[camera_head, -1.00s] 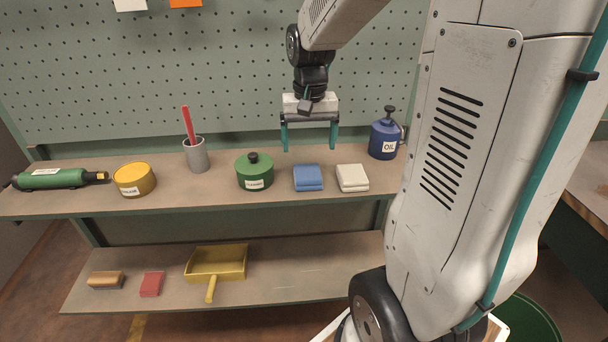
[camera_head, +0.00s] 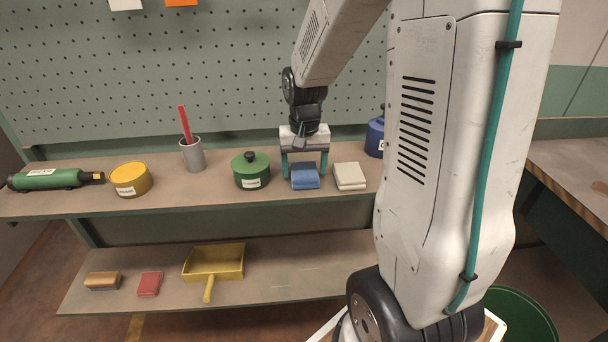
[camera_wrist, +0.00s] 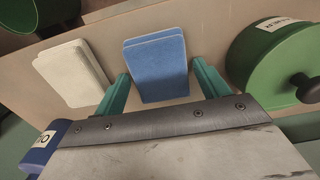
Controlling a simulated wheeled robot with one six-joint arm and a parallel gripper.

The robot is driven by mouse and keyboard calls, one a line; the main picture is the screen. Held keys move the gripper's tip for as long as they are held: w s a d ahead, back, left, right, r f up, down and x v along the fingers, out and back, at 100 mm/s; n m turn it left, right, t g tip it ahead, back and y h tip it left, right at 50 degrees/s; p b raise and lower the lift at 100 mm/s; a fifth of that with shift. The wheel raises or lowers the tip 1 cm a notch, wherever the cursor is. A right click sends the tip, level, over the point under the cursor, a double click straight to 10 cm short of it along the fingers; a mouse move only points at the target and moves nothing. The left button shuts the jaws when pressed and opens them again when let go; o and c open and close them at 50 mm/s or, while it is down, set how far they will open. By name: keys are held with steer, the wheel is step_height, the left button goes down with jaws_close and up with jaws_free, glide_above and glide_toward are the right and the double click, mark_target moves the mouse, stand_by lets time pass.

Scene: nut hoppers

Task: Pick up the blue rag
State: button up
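The blue rag (camera_head: 305,176) lies folded on the upper shelf, between the green lidded pot and the cream rag. My gripper (camera_head: 304,170) is low over the shelf, with its two teal fingers apart, one at each side of the blue rag. In the wrist view the blue rag (camera_wrist: 157,66) lies ahead of and partly between the open fingers (camera_wrist: 159,88). Small gaps show between the rag and the fingers there. The rag rests flat and nothing is held.
The cream rag (camera_head: 349,176) lies close on the right and the green pot (camera_head: 251,170) on the left. A grey cup (camera_head: 193,155) and yellow tin (camera_head: 130,179) stand farther left on the shelf.

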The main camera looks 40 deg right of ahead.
mark_target(305, 170)
steer(key=c, duration=0.6)
steer(key=shift+c, duration=0.2)
steer(key=shift+r, duration=0.85)
step_height(305, 170, up, 2)
steer(key=shift+s+r, duration=0.1)
steer(key=shift+s, duration=0.05)
steer(key=s+d+r, duration=0.1)
steer(key=s+d, duration=0.1)
steer(key=s, duration=1.3)
steer(key=shift+s, duration=0.3)
steer(key=shift+d+r, duration=0.1)
